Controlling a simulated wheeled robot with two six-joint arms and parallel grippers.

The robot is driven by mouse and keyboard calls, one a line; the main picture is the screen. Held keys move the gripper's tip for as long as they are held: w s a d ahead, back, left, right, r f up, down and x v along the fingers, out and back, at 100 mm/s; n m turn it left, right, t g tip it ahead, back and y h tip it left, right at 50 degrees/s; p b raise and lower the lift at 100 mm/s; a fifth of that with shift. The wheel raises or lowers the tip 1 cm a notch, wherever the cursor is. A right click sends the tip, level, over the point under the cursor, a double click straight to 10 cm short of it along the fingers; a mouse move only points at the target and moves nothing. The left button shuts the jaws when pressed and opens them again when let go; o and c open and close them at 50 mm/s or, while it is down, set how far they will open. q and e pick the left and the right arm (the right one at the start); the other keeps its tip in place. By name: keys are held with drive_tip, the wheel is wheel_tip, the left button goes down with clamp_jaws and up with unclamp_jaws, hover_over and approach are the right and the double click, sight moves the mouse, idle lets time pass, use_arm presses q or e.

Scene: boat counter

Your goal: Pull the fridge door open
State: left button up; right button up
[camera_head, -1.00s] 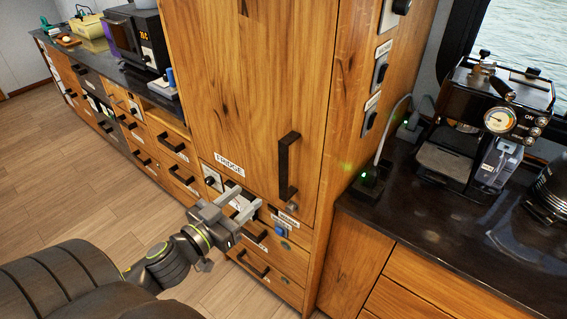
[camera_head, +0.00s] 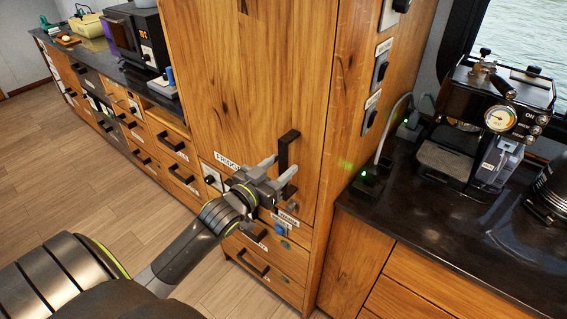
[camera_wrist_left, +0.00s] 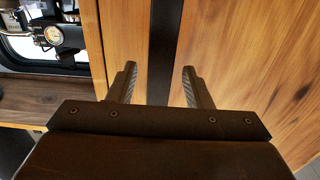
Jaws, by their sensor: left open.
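The fridge door (camera_head: 245,85) is a tall wooden panel with a FRIDGE label at its lower left, and it looks closed. Its black vertical handle (camera_head: 289,148) is near the door's right edge. My left gripper (camera_head: 284,169) is open at the lower part of the handle in the head view. In the left wrist view the dark handle (camera_wrist_left: 164,50) runs between the two open fingers (camera_wrist_left: 160,85). I cannot tell whether a finger touches it. My right gripper is not in view.
Drawers (camera_head: 262,258) with black handles are below the door. A dark counter (camera_head: 440,225) at the right holds an espresso machine (camera_head: 490,120). A microwave (camera_head: 138,38) stands on the left counter. Wooden floor (camera_head: 50,180) is open at the left.

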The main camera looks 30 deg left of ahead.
use_arm(q)
drive_tip(key=shift+w+d, duration=0.1)
drive_tip(key=shift+w, duration=0.75)
clamp_jaws()
